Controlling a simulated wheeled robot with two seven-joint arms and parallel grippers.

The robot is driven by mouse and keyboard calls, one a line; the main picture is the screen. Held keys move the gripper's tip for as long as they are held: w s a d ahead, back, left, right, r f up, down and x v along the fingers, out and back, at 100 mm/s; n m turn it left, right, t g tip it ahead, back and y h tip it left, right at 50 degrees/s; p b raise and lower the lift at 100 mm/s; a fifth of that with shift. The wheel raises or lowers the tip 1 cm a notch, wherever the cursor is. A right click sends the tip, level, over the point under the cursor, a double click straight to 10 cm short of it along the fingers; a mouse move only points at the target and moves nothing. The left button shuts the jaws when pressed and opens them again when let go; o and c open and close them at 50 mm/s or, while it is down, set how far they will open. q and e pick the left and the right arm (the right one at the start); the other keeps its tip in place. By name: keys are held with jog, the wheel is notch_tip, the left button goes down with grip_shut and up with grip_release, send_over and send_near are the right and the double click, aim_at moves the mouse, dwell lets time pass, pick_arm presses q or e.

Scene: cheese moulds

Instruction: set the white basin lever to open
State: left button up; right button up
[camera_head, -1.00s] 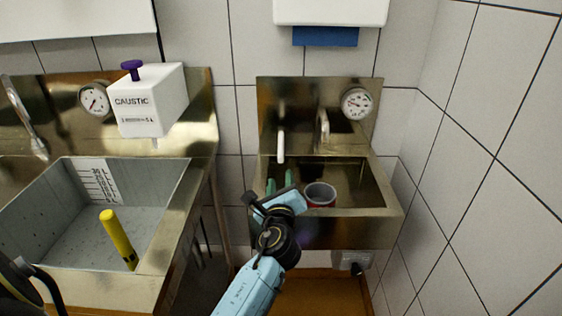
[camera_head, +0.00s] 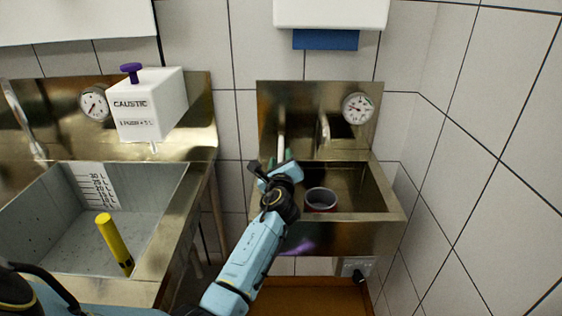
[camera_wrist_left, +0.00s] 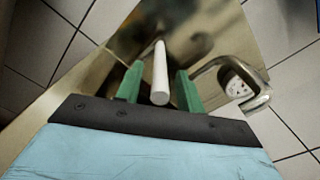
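The white lever (camera_head: 281,146) hangs in front of the small right-hand basin's steel back panel. In the left wrist view the lever (camera_wrist_left: 160,78) is a white rod whose near end points towards me. My left gripper (camera_head: 279,159) is at the lever's lower end. In the wrist view its two green fingers (camera_wrist_left: 157,84) stand apart on either side of the rod, with a visible gap on each side. The basin (camera_head: 355,188) is steel, with a metal spout (camera_head: 323,130) right of the lever. My right gripper is not in view.
A grey cup with a red lower part (camera_head: 320,200) stands in the basin, right of my gripper. A round gauge (camera_head: 357,108) is on the back panel. At left are a larger sink (camera_head: 150,240), a yellow cylinder (camera_head: 114,243) and a white CAUSTIC box (camera_head: 150,104).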

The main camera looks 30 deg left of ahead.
pick_arm(q)
grip_shut()
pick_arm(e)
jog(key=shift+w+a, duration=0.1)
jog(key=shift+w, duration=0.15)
pick_arm(q)
jog(key=shift+d+f, duration=0.1)
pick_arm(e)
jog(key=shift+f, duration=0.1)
